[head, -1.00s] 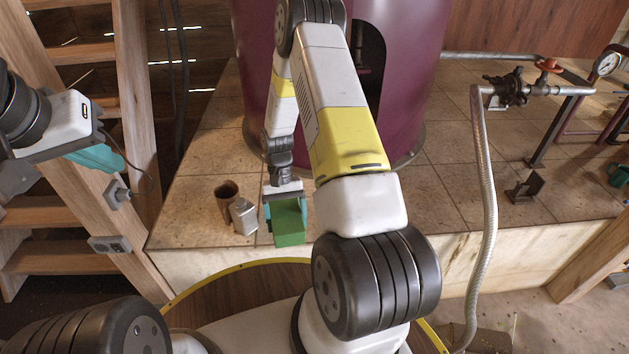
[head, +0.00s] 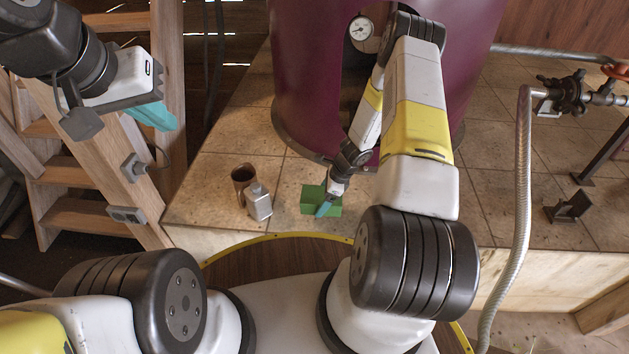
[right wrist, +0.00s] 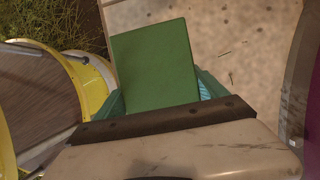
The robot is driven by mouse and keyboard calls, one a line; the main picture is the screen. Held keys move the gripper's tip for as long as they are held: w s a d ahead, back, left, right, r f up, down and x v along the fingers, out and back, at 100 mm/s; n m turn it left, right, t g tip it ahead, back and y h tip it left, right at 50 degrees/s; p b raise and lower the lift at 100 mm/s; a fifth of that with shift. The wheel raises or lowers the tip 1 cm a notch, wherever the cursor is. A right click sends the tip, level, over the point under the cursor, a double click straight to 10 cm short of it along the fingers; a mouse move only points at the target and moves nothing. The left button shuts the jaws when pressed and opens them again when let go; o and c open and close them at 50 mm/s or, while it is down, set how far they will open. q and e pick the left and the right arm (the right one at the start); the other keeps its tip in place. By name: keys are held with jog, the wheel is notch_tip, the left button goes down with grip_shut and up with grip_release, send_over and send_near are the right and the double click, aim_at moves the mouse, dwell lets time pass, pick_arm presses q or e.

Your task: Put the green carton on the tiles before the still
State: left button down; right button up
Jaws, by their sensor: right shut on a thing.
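The green carton (head: 309,201) is at the front of the tiles (head: 283,178), before the maroon still (head: 305,85). It looks to be on or just above the tiles; I cannot tell which. My right gripper (head: 326,204) is shut on the carton, one teal finger showing at its near side. In the right wrist view the carton (right wrist: 155,66) sits between the teal fingers (right wrist: 160,98), with speckled tile beyond it. My left gripper (head: 152,115) is at the upper left beside the wooden steps, far from the carton; its teal finger shows, its opening does not.
A grey hose (head: 523,200) and valve (head: 568,97) are at the right. Tiles between the carton and the hose are mostly clear.

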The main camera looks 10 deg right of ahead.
jog(key=shift+f, duration=2.2)
jog(key=o, duration=1.6)
jog(key=shift+f, duration=0.15)
jog(key=shift+o, duration=0.2)
jog(key=v, duration=1.1)
jog(key=shift+d+r, duration=0.15)
jog(key=shift+r, duration=0.25)
jog(key=s+a+r+n+t, duration=0.15)
jog(key=r+n, duration=0.35)
jog(key=r, duration=0.9)
jog(key=a+r+n+t, duration=0.1)
jog(key=a+r+n, duration=0.25)
jog(key=r, duration=1.05)
jog(key=s+a+r+n+t+h, duration=0.1)
jog(key=s+r+n+t+h, duration=0.1)
jog(key=s+r+n, duration=1.1)
jog(key=s+r, duration=0.4)
jog(key=s, duration=0.4)
jog(key=shift+r, duration=0.35)
